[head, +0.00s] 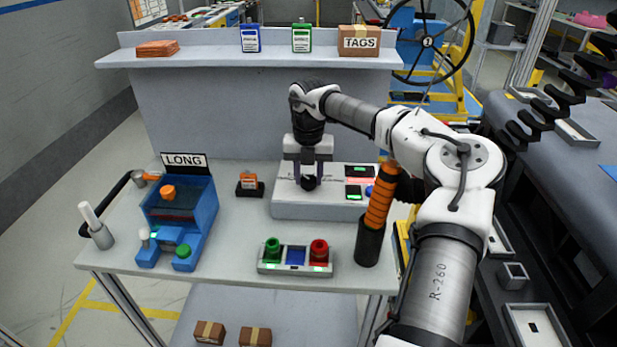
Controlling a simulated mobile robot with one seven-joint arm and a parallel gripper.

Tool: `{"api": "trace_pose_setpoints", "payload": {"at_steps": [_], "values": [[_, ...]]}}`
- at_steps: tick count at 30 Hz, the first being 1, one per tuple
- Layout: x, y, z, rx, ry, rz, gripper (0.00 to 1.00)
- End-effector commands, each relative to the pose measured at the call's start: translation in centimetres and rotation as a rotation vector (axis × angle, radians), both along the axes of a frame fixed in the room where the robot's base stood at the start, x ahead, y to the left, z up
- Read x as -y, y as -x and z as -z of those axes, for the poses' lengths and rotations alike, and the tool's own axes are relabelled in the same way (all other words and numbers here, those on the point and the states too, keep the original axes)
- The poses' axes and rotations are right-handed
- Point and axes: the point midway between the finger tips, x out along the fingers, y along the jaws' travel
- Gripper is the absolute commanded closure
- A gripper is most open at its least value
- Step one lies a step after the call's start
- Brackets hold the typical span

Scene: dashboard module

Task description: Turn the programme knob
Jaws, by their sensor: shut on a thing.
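The programme knob (309,183) is a small dark knob on top of the white box-shaped module (300,206) on the bench. My gripper (309,172) reaches down from above, with its two fingers on either side of the knob, and is shut on it. The fingers and wrist hide part of the knob, so its pointer cannot be read. Right of the knob, the module has small dark displays with green lit parts (355,192) and a reddish strip between them. A blue button (369,190) is partly hidden by the orange handle.
A dark holder (369,240) with an orange handle (380,200) stands close right of the module. A button box (296,258) with green and red buttons is in front. A blue machine (178,222) under a LONG sign stands left. A shelf (210,55) runs behind.

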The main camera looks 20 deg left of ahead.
Motion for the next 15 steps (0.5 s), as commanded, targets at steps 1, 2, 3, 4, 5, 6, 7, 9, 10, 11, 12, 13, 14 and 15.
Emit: {"api": "trace_pose_setpoints", "payload": {"at_steps": [1,2,3,4,5,6,7,9,10,11,12,13,14,15], "values": [[-0.02,-0.04,0.15,0.003,-0.001,0.041,0.86],[-0.02,-0.04,0.14,0.003,-0.001,0.069,0.86],[-0.03,-0.04,0.13,0.003,-0.001,0.108,0.86],[-0.03,-0.04,0.12,0.003,-0.001,0.136,0.86],[-0.03,-0.03,0.12,0.003,-0.001,0.165,0.86],[-0.03,-0.03,0.12,0.002,0.0,0.203,0.86],[-0.04,-0.03,0.12,0.002,0.0,0.231,0.86],[-0.03,-0.03,0.12,0.002,0.0,0.298,0.86],[-0.03,-0.04,0.12,0.003,-0.001,0.326,0.86],[-0.03,-0.04,0.13,0.003,-0.001,0.355,0.86],[-0.03,-0.05,0.12,0.003,-0.001,0.393,0.86],[-0.03,-0.05,0.11,0.003,-0.001,0.421,0.86],[-0.03,-0.05,0.1,0.003,-0.001,0.45,0.86],[-0.04,-0.05,0.09,0.003,-0.001,0.488,0.86]]}}
